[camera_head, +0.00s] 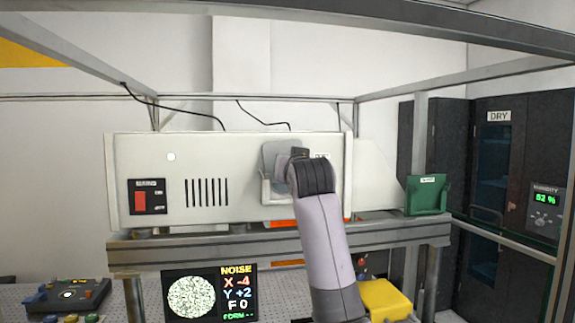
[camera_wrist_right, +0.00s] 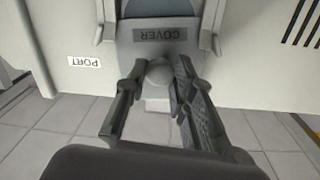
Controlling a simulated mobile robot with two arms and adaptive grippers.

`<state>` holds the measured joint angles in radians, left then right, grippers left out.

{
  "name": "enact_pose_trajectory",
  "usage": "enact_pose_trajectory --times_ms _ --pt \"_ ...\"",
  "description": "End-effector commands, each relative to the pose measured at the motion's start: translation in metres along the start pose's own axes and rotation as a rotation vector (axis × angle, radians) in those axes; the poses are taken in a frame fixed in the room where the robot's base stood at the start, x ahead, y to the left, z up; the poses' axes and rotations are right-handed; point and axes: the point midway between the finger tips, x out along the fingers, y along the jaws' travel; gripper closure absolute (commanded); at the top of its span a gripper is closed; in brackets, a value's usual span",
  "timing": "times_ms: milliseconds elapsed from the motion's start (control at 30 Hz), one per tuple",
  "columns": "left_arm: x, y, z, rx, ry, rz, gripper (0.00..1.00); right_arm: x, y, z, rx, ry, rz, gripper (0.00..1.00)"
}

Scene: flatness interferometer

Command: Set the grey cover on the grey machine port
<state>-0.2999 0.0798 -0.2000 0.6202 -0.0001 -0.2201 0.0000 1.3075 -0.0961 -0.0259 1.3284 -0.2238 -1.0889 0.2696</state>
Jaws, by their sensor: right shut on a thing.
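The grey cover (camera_head: 278,156) is at the front of the white machine, right of its middle. In the right wrist view the cover (camera_wrist_right: 122,32) shows its upside-down "COVER" label and a round knob. My right gripper (camera_wrist_right: 160,74) is shut on this knob. In the head view my right forearm hides most of the gripper and part of the cover. A "PORT" label (camera_wrist_right: 84,62) is on the machine face beside the cover. The port itself is hidden behind the cover, and I cannot tell whether the two touch. My left gripper is out of view.
The white machine (camera_head: 120,180) stands on a grey frame shelf (camera_head: 190,245). A green holder (camera_head: 427,195) is at the shelf's right end. Below are a noise display (camera_head: 210,294), a control box (camera_head: 85,292) and a yellow block (camera_head: 385,298). Frame bars cross overhead.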

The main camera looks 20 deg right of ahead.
Motion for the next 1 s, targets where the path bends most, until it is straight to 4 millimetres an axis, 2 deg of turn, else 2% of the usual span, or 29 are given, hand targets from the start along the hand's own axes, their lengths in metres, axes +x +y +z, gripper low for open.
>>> enact_pose_trajectory --times_ms 33,1000 --pt "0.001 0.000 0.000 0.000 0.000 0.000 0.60 0.002 0.004 0.009 0.001 -0.017 0.008 1.00" --pt "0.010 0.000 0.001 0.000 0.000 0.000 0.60 0.004 0.011 0.024 0.000 -0.020 0.016 1.00"
